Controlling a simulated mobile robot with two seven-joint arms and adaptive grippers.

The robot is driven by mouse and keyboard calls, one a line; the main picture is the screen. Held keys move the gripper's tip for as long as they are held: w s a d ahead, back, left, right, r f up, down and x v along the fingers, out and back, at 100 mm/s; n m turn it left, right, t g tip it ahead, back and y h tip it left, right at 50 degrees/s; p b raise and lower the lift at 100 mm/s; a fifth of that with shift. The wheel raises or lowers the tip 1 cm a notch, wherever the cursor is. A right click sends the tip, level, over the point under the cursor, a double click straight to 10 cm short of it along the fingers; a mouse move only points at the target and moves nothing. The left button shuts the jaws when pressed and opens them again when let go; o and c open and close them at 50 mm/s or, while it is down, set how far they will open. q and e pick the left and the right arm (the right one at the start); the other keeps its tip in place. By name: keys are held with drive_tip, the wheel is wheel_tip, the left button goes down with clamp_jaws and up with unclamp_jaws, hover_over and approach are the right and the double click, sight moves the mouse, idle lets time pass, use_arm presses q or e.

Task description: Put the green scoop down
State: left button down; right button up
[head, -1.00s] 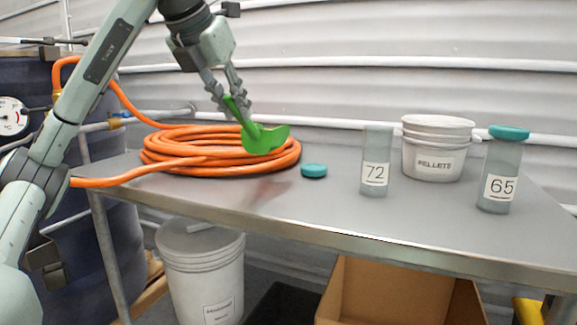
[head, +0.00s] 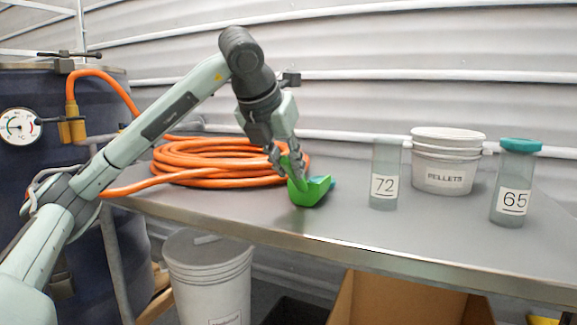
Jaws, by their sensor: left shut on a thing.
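The green scoop (head: 311,190) is low over the grey metal table (head: 250,210), in front of the right end of the orange hose coil. My left gripper (head: 290,172) is shut on its handle, and the arm reaches in from the left. I cannot tell whether the scoop's underside touches the tabletop. A teal lid (head: 332,183) is mostly hidden behind the scoop. My right gripper does not show.
The orange hose coil (head: 215,162) lies left of the scoop. To the right stand an open jar marked 72 (head: 385,165), a white pellets bucket (head: 445,165) and a teal-lidded jar marked 65 (head: 515,180). The table's front middle is clear.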

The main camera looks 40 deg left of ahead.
use_arm(q)
drive_tip(key=shift+f, duration=0.15)
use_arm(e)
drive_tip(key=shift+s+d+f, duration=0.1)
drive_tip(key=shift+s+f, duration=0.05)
use_arm(q)
drive_tip(key=c, duration=1.4)
unclamp_jaws()
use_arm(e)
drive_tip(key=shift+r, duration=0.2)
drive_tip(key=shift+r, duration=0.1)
use_arm(q)
drive_tip(key=shift+s+r, duration=0.1)
drive_tip(key=shift+r, duration=0.3)
drive_tip(key=p+v, duration=0.3)
drive_tip(key=v, duration=0.8)
drive_tip(key=shift+s, duration=0.25)
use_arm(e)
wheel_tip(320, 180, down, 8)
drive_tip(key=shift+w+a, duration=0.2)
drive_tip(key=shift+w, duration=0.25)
use_arm(q)
drive_tip(key=shift+d+r, duration=0.1)
drive_tip(key=shift+r, duration=0.05)
